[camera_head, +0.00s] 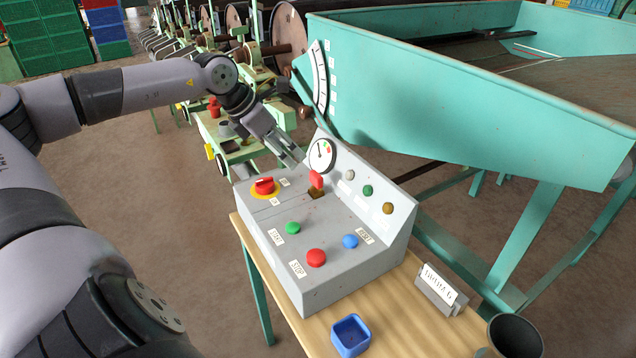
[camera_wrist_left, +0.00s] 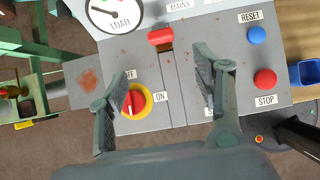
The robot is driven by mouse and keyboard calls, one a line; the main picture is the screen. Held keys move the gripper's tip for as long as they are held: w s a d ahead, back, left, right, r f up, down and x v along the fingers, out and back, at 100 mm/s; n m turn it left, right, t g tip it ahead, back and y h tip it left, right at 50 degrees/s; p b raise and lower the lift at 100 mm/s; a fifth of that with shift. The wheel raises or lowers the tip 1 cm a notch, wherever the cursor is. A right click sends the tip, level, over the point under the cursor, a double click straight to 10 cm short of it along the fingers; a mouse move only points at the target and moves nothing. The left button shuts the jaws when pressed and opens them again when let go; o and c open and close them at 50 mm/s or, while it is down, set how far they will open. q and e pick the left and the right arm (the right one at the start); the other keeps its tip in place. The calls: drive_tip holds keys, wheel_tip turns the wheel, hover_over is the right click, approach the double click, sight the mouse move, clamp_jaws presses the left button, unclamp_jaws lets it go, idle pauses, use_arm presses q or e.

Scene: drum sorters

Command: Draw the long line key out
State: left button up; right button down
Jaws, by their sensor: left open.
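A grey control box (camera_head: 290,256) stands on a wooden table. On it a red-topped piece (camera_head: 316,180) sits upright in a brownish slot, below a round dial; it looks like the key, though no label naming it is readable. It also shows in the left wrist view (camera_wrist_left: 161,37), near a plate reading MAINS. A red rotary knob (camera_head: 264,185) on a yellow ring, marked ON and OFF, is to its left. My left gripper (camera_head: 293,160) is open and empty above the box's back left part. In the wrist view the red-topped piece lies ahead, between the finger directions.
A green button (camera_head: 293,228), red STOP button (camera_head: 316,258) and blue RESET button (camera_head: 349,241) are on the box. A blue tray (camera_head: 351,335), a card holder (camera_head: 441,290) and a dark cup (camera_head: 514,337) stand on the table. A large turquoise hopper (camera_head: 450,100) rises behind.

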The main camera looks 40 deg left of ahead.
sight(314, 174)
use_arm(q)
drive_tip(key=p+x, duration=0.2)
drive_tip(key=x, duration=0.5)
drive_tip(key=shift+w, duration=0.1)
drive_tip(key=shift+p+x, duration=0.45)
drive_tip(key=shift+x, duration=0.4)
drive_tip(key=shift+w+d+f, duration=0.1)
drive_tip(key=p+x, duration=0.2)
drive_tip(key=x, duration=0.2)
drive_tip(key=shift+w+d, duration=0.15)
drive_tip(key=shift+w, duration=0.05)
drive_tip(key=shift+w+f, duration=0.15)
drive_tip(key=shift+f, duration=0.1)
drive_tip(key=c, duration=1.3)
drive_tip(key=shift+r, duration=0.1)
